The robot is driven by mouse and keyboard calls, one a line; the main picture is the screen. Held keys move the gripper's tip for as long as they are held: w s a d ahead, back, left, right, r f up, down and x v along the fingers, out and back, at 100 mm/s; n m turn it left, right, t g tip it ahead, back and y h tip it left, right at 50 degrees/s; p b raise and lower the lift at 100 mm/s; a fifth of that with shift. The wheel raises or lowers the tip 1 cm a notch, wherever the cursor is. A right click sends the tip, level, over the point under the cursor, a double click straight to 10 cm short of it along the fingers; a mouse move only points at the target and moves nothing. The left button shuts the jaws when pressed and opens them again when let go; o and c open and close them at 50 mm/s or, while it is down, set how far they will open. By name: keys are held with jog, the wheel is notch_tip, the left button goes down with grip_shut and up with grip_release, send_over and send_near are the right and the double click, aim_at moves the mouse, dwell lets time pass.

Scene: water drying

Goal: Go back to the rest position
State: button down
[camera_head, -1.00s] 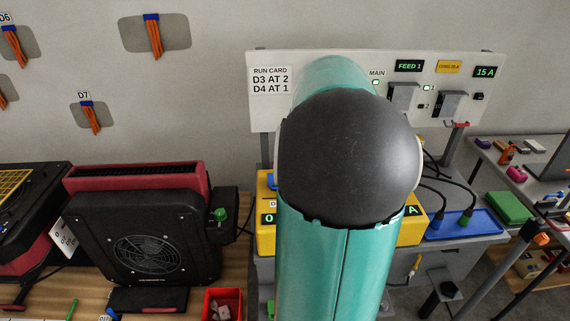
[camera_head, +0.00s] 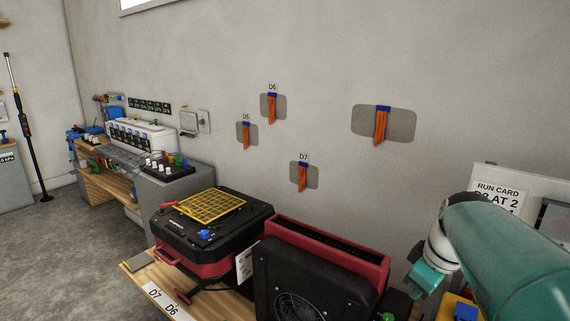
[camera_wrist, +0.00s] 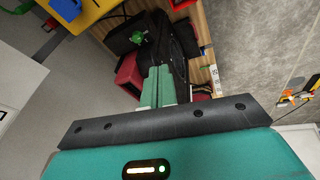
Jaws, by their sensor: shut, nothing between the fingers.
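My gripper (camera_wrist: 159,74) shows in the wrist view as two pale green fingers lying side by side, shut with nothing between them. They point toward a black and red machine and the floor beyond. In the head view my teal arm (camera_head: 515,260) fills the lower right, with a pale joint (camera_head: 440,252) at its left end. Whether the fingers show there is hard to tell. The rest position itself has no visible mark.
A black fan unit (camera_head: 283,278) and a black-red machine with a yellow grille (camera_head: 210,205) stand on the wooden bench (camera_head: 139,264) close left of my arm. A run card panel (camera_head: 497,189) is behind it. Grey floor (camera_head: 65,245) is open at the left.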

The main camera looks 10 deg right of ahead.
jog(key=s+a+f+m+t, duration=0.1)
jog(key=s+a, duration=0.3)
jog(key=a, duration=0.5)
jog(key=s+a+f+m, duration=0.1)
jog(key=s+a+m, duration=0.3)
jog(key=a, duration=0.6)
jog(key=shift+a+f+t, duration=0.2)
jog(key=shift+f+t, duration=0.2)
jog(key=shift+s+d+m, duration=0.1)
jog(key=shift+d+m, duration=0.05)
jog(key=shift+m, duration=0.15)
